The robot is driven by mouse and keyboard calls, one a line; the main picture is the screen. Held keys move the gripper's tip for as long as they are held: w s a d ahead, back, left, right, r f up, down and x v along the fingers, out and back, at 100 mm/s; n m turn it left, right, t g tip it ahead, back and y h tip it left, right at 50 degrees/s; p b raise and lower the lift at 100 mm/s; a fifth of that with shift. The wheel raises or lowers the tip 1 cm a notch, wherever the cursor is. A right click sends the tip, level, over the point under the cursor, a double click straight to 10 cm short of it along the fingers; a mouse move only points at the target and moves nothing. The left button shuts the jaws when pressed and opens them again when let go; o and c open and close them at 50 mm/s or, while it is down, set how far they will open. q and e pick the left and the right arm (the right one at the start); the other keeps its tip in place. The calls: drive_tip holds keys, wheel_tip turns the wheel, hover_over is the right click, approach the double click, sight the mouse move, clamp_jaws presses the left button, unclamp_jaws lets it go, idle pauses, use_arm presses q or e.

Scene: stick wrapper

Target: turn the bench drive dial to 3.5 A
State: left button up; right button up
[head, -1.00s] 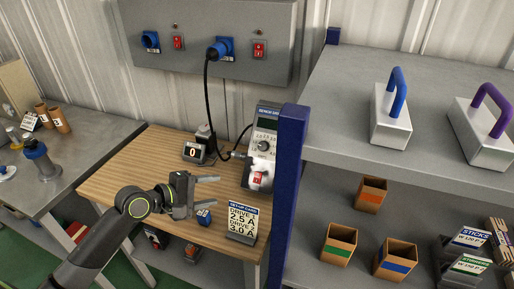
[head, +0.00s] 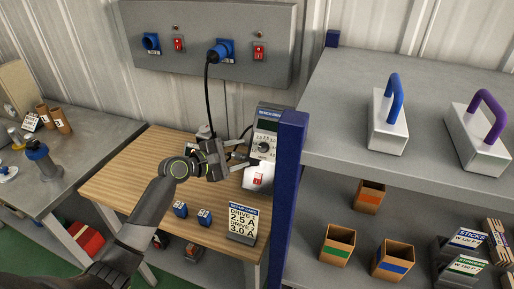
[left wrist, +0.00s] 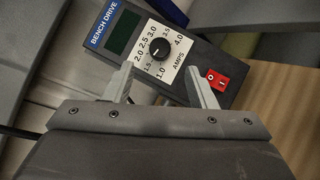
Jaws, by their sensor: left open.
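The bench drive (head: 266,125) is a grey box with a dark display, standing at the right end of the wooden bench. Its black round dial (left wrist: 159,50) sits on a white scale marked 1.0 to 4.0 AMPS; it also shows in the head view (head: 264,147). A red switch (left wrist: 216,79) is beside the scale. My left gripper (head: 243,160) is open, its fingers directed at the drive's face. In the left wrist view its fingertips (left wrist: 160,75) are apart, just below the dial, with nothing between them. My right gripper is not in view.
A set-up card (head: 243,222) reading 2.5 A and 3.0 A stands at the bench front, near two small blue blocks (head: 204,217). A blue post (head: 288,190) stands close right of the drive. A black cable hangs from the wall panel (head: 205,40).

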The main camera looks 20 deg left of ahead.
sight(261, 148)
use_arm(q)
drive_tip(key=x, duration=0.7)
drive_tip(key=shift+w+d, duration=0.1)
drive_tip(key=c, duration=1)
drive_tip(key=shift+o, duration=0.2)
